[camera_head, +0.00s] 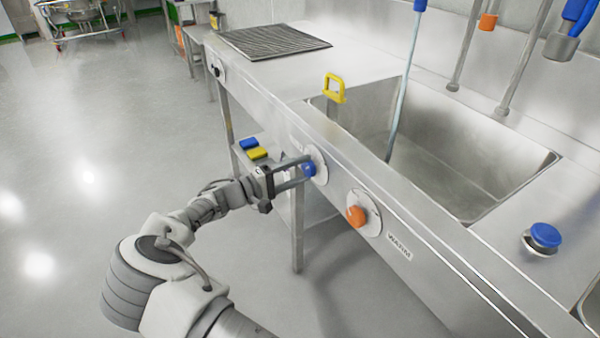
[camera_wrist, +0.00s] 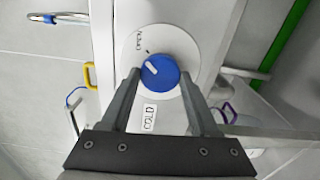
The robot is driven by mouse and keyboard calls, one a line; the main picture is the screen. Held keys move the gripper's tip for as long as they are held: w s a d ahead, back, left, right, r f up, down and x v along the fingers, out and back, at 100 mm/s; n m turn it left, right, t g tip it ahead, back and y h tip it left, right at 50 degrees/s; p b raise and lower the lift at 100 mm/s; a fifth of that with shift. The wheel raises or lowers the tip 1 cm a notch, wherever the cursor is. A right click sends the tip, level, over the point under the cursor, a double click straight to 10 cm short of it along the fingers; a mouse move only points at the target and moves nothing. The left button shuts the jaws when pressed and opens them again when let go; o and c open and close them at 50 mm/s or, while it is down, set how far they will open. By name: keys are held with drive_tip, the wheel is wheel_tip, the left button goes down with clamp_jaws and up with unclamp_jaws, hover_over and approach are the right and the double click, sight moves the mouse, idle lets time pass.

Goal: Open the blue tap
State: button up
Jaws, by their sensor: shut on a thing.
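The blue tap (camera_head: 309,170) is a round knob on a white dial plate (camera_head: 319,158) on the front panel of the steel sink unit. In the wrist view the blue tap (camera_wrist: 161,73) has a short white mark on its face, tilted toward the upper left. Printed lettering, seemingly OPEN, and a small tick sit at the upper left of the dial, and a COLD label (camera_wrist: 150,118) sits below. My gripper (camera_wrist: 160,76) is shut on the blue tap, one finger on each side. It also reaches the knob from the left in the head view (camera_head: 305,170).
An orange knob (camera_head: 356,216) with a WARM label (camera_head: 399,247) is close by on the same panel. A sink basin (camera_head: 480,175) lies behind it, with a yellow handle (camera_head: 334,88) at its rim. Blue and yellow items (camera_head: 257,153) lie below.

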drive_tip(key=shift+m, duration=0.5)
drive_tip(key=o, duration=1.4)
drive_tip(key=p+v, duration=0.2)
drive_tip(key=v, duration=1.5)
drive_tip(key=shift+s+a+p, duration=0.2)
drive_tip(key=shift+p, duration=0.1)
